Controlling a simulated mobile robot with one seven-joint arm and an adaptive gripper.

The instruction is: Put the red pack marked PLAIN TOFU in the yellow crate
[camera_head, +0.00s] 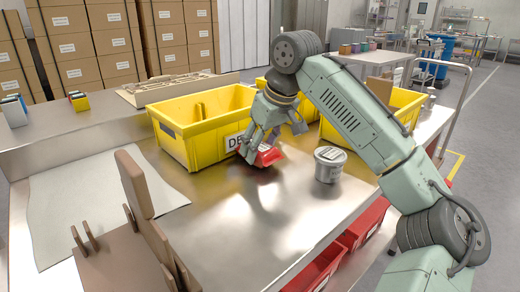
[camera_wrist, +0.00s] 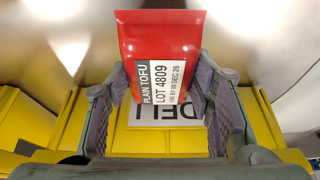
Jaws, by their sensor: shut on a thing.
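My gripper (camera_head: 268,140) is shut on the red pack (camera_head: 265,157), just in front of the near right corner of a yellow crate (camera_head: 203,145). In the wrist view the pack (camera_wrist: 160,38) sits between both fingers, and its label reads PLAIN TOFU, LOT 4809. The crate (camera_wrist: 65,125) also shows there, with a DELI sign partly hidden behind the pack. The pack is outside the crate, low over the metal table. I cannot tell whether it touches the table.
A grey lidded tub (camera_head: 329,165) stands right of my gripper. Another yellow crate (camera_head: 405,102) is behind my arm. A brown wooden rack (camera_head: 140,200) stands at the front left. Red bins (camera_head: 365,222) sit below the table's right edge. The table's front middle (camera_head: 235,225) is clear.

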